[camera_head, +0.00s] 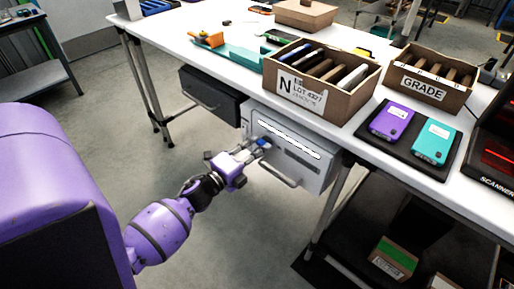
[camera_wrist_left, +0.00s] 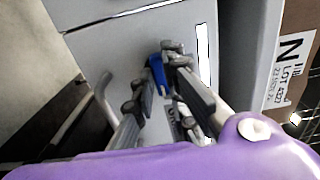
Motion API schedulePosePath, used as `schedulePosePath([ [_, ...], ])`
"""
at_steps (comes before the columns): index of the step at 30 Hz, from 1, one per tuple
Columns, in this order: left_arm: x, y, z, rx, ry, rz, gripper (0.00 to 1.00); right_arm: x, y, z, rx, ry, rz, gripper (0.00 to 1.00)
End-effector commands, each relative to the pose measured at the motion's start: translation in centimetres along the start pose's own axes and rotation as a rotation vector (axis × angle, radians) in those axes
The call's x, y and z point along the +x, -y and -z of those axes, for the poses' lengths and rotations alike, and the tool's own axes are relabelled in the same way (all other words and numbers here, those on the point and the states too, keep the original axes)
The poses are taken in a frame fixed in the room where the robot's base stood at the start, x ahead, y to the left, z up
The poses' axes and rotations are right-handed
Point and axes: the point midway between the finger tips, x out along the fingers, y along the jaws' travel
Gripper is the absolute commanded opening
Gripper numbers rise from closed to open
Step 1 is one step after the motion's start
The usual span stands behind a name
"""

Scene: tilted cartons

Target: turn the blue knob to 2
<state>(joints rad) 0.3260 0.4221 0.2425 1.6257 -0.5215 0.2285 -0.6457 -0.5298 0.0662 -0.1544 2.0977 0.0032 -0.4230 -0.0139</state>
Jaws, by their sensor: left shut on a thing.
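The blue knob (camera_head: 263,143) is on the front of a light grey panel box (camera_head: 312,160) under the table. In the left wrist view the blue knob (camera_wrist_left: 157,74) sits between the fingertips of my left gripper (camera_wrist_left: 160,80). My left gripper (camera_head: 255,150) reaches the panel front from the left and is shut on the knob. The fingers cover part of the knob and of the markings near it, so I cannot read its setting. My right gripper is not in view.
A bar handle (camera_head: 280,178) sticks out below the knob. A dark drawer (camera_head: 210,98) hangs to the left. The white table (camera_head: 180,42) above carries cartons, including one marked N (camera_head: 302,92), and a dark mat (camera_head: 432,152) with two devices.

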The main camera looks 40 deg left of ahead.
Motion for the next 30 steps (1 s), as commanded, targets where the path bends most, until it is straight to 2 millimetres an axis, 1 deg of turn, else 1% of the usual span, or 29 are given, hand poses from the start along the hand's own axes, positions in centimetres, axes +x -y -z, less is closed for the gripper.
schedulePosePath([
  [8, 0.0, 0.0, 0.0, 0.006, -0.001, -0.001, 0.00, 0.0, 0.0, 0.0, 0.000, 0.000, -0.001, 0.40],
  [9, 0.0, 0.0, 0.0, 0.006, -0.001, -0.001, 0.18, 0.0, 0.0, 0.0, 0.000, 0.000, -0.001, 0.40],
  [12, 0.0, 0.0, 0.0, 0.005, -0.001, -0.001, 0.31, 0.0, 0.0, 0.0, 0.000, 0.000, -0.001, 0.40],
  [20, 0.0, 0.0, 0.0, 0.003, 0.000, -0.001, 0.31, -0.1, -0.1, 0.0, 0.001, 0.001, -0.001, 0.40],
  [23, -0.3, -0.1, 0.0, 0.003, 0.000, -0.001, 0.31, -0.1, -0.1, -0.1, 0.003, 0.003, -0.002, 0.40],
  [26, -1.4, -0.2, -0.1, 0.002, 0.001, -0.003, 0.31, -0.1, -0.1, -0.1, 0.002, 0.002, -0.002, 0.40],
  [29, -3.2, -0.2, -0.1, 0.002, 0.002, -0.004, 0.31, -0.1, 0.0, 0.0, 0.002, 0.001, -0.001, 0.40],
  [30, -4.2, -0.2, 0.0, 0.001, 0.002, -0.005, 0.31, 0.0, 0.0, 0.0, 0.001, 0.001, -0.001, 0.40],
])
